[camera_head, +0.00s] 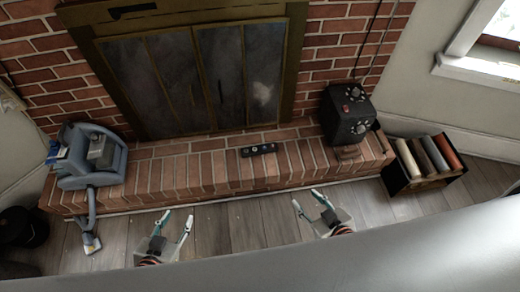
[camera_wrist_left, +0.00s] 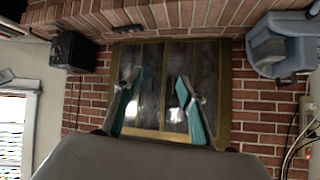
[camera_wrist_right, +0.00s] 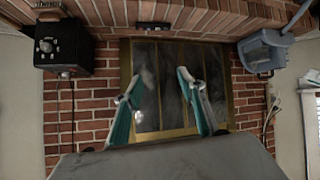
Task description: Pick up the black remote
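The black remote (camera_head: 259,149) lies on the brick hearth ledge in front of the fireplace doors, near the middle of the head view. It also shows at the top of the left wrist view (camera_wrist_left: 127,28) and the right wrist view (camera_wrist_right: 153,25). My left gripper (camera_head: 178,217) is open and empty, in front of the hearth, left of the remote in the head view. My right gripper (camera_head: 308,198) is open and empty, in front of the hearth and to the right of the remote. Neither gripper touches the remote.
A blue-grey vacuum-like machine (camera_head: 92,158) sits on the hearth's left end, its hose hanging to the floor. A black box with knobs (camera_head: 347,115) stands on the right end. The ledge around the remote is clear.

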